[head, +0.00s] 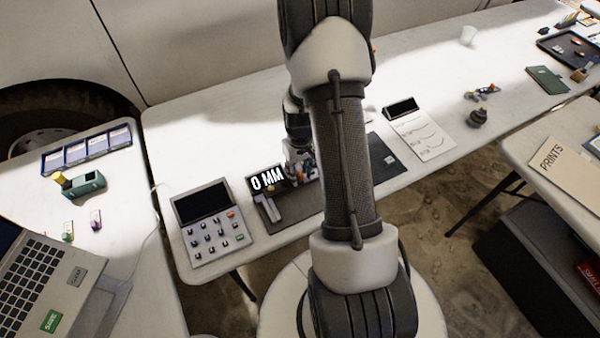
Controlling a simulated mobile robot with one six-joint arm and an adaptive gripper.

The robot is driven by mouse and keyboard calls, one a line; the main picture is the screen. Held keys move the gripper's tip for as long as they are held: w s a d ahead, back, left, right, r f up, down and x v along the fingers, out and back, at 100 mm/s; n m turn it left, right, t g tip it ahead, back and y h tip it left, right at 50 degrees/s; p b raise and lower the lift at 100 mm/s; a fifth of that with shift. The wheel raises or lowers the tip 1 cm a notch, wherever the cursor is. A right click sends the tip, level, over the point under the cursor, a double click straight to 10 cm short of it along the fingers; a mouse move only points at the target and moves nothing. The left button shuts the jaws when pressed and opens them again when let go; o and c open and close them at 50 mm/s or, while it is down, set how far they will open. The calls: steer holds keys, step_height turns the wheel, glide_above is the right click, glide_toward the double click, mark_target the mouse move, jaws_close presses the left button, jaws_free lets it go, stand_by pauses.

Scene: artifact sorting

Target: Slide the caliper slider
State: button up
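The caliper (268,208) shows as a grey bar with a jaw at the left end of a dark mat (299,206) on the white table. A black display (267,179) beside it reads "0 MM". My gripper (302,174) is low over the mat, just right of the display. My own arm covers much of the mat and part of the gripper. The slider cannot be made out clearly, and I cannot tell whether the fingers touch it.
A keypad device (210,221) stands left of the mat. A white sheet (424,134) with a small black display lies to the right. The table's front edge is close to the mat.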

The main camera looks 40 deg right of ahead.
jaws_close()
stand_by(0.4)
stand_by(0.4)
